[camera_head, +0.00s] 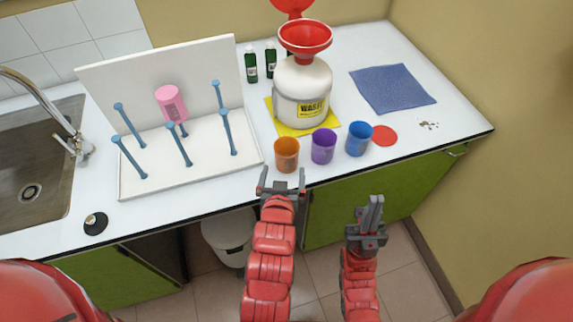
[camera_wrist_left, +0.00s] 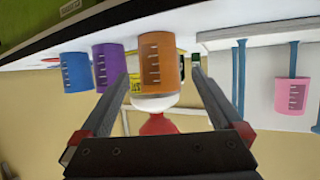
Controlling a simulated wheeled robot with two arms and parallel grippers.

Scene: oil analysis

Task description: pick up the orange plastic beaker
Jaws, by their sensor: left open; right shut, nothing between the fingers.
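The orange plastic beaker (camera_head: 286,154) stands upright near the front edge of the white counter. My left gripper (camera_head: 282,178) is open and empty just in front of it, with its fingers pointing at it. In the left wrist view, which looks upside down, the orange beaker (camera_wrist_left: 158,62) appears beyond and between the two open fingers (camera_wrist_left: 163,85), apart from them. My right gripper (camera_head: 370,212) is shut and empty, in front of the counter and lower right of the beakers.
A purple beaker (camera_head: 323,146) and a blue beaker (camera_head: 358,138) stand right of the orange one. A white waste container (camera_head: 302,92) with a red funnel stands behind. A drying rack (camera_head: 150,178) with blue pegs and a pink beaker (camera_head: 171,103) is left. A blue cloth (camera_head: 392,88) lies right.

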